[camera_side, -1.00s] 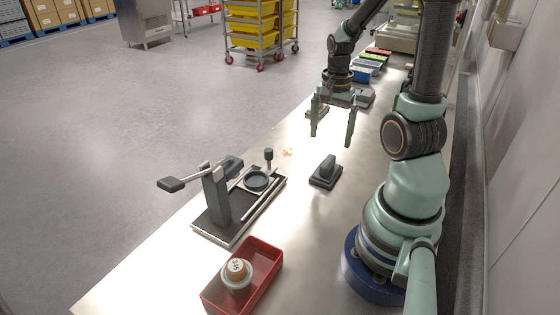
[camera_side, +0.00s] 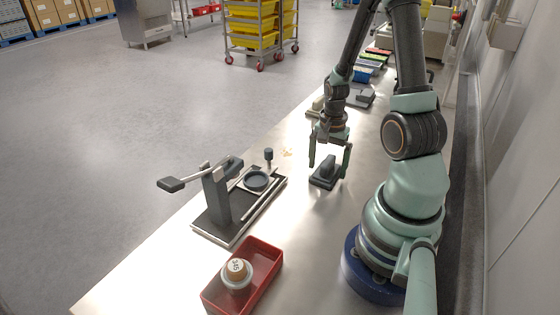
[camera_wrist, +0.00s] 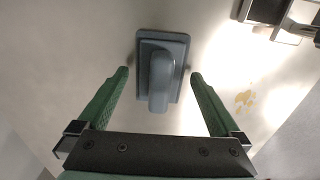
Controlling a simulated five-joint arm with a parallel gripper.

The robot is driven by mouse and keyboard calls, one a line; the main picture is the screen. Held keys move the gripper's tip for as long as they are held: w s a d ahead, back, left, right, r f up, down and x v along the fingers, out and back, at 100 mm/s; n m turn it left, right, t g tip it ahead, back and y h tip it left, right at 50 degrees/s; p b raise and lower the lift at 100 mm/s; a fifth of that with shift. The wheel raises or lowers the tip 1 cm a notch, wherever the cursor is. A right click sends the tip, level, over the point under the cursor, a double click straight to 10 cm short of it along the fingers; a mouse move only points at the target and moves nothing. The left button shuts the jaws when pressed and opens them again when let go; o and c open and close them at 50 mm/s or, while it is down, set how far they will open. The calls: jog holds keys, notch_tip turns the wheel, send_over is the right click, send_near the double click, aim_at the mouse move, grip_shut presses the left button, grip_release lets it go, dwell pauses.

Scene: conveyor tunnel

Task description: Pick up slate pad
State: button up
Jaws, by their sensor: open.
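The slate pad (camera_side: 325,176) lies on the steel bench, a dark grey flat base with an upright grip on top. It also shows in the wrist view (camera_wrist: 161,78), where its grip lies between the lines of the two fingers and a little beyond their tips. My gripper (camera_side: 328,170) is open, pointing down, with its green fingers close around the pad in the side view. In the wrist view my gripper (camera_wrist: 160,75) shows a gap on either side of the pad; I cannot tell whether a finger touches it.
A press-like device with a lever (camera_side: 215,195) stands left of the pad. A red tray (camera_side: 272,262) holding a round container (camera_side: 237,277) is at the front. Several coloured bins (camera_side: 368,68) stand farther back. Yellowish crumbs (camera_wrist: 245,98) lie on the bench near the pad.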

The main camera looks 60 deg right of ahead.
aim_at(328, 160)
jog(key=shift+f, duration=0.5)
jog(key=c, duration=1.2)
jog(key=shift+r, duration=0.1)
notch_tip(328, 160, up, 20)
